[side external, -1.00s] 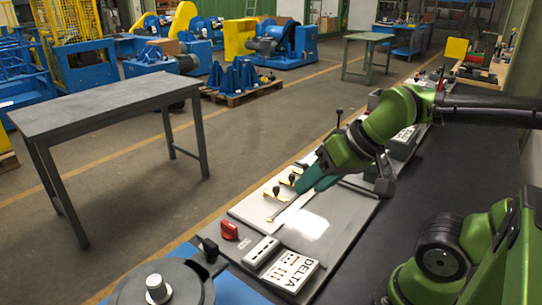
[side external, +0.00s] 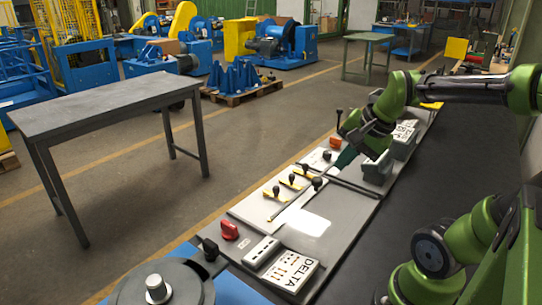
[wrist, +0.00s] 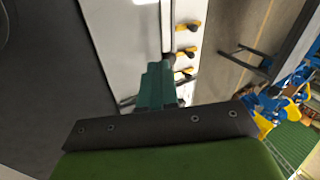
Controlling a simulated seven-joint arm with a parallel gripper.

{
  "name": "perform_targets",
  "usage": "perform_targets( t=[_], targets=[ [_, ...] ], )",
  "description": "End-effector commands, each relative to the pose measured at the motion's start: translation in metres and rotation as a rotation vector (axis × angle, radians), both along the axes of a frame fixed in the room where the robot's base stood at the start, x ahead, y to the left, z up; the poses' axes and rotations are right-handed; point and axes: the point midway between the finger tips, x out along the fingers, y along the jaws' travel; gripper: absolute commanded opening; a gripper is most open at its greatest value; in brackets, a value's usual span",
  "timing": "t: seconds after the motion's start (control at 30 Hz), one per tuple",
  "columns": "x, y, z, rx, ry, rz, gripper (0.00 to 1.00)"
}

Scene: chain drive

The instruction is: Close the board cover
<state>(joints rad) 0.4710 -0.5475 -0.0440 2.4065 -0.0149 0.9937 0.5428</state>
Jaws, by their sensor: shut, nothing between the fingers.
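The long grey board (side external: 345,210) lies flat along the bench. A pale flat plate on it carries a bright glare patch (side external: 303,222). A thin rod (side external: 288,208) runs along it beside several black-knobbed levers on yellow bases (side external: 297,182). I cannot tell which part is the cover or how far it is closed. My gripper (side external: 344,160) has teal fingers, shut and empty, over the far part of the board. In the wrist view the shut fingers (wrist: 157,82) point toward the pale plate (wrist: 130,35), beside the levers (wrist: 183,52). Contact cannot be told.
A red knob (side external: 229,230) and a DELTA box (side external: 290,270) stand at the board's near end. Grey boxes (side external: 378,170) stand by my gripper. An upright black-knobbed lever (side external: 339,115) stands beyond it. The dark bench top (side external: 440,165) to the right is mostly clear.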

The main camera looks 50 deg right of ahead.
Motion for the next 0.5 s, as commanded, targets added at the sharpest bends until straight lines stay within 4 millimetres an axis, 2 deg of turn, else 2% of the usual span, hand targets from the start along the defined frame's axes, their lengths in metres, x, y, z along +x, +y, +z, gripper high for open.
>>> perform_targets(
  t=[0.03,0.2,0.33,0.5],
  targets=[
    [-0.004,-0.016,-0.002,0.079,0.016,-0.176,0.0],
    [-0.018,-0.051,-0.006,0.359,0.047,-0.772,0.0],
    [-0.025,-0.063,-0.006,0.538,0.055,-1.144,0.0],
    [-0.025,-0.061,-0.003,0.684,0.058,-1.428,0.0]
  ],
)
